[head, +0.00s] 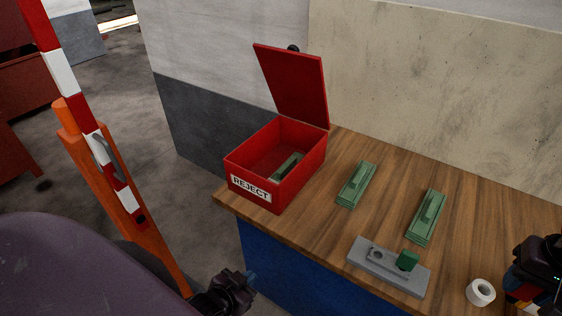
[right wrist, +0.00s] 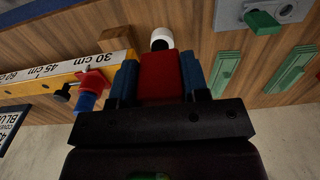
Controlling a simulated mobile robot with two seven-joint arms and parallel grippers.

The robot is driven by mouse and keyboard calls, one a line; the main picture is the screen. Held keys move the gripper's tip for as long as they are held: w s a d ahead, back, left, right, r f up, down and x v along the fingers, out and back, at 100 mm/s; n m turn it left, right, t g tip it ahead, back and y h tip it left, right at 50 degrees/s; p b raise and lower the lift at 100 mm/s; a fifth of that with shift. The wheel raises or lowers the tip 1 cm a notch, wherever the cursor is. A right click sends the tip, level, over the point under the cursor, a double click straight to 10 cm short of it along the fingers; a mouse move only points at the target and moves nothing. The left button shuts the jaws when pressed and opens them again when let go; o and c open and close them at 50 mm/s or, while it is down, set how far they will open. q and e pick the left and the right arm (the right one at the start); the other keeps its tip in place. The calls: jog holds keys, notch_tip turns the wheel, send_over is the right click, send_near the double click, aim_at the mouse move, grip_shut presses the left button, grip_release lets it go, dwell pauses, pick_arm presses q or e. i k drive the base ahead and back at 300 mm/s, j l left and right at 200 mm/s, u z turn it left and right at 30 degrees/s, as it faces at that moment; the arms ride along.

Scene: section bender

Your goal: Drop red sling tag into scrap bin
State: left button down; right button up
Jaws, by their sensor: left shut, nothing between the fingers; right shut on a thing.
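The red sling tag (right wrist: 160,76) appears as a red block between the blue fingers of my right gripper (right wrist: 160,82), which is shut on it above the wooden bench. In the head view my right gripper (head: 527,292) is at the far right edge, partly cut off. No bin marked scrap shows. An open red box labelled REJECT (head: 255,191) stands on the bench's left end, its lid raised, with a green part (head: 287,167) inside. My left gripper (head: 248,280) is shut and empty, low in front of the bench.
Two green parts (head: 356,184) (head: 427,216) lie on the wooden bench (head: 315,225). A grey fixture (head: 372,263) with a green block and a white roll (head: 481,292) are nearer. A yellow ruler (right wrist: 60,77) shows in the right wrist view. A red-white striped post (head: 90,115) stands left.

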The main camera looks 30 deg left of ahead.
aim_at(273, 170)
jog(key=i+j+u, duration=0.1)
jog(key=j+u, duration=0.3)
jog(key=i+j+u, duration=0.2)
jog(key=u, duration=0.15)
jog(key=i+j+u, duration=0.2)
jog(key=u, duration=0.2)
jog(key=j, duration=0.1)
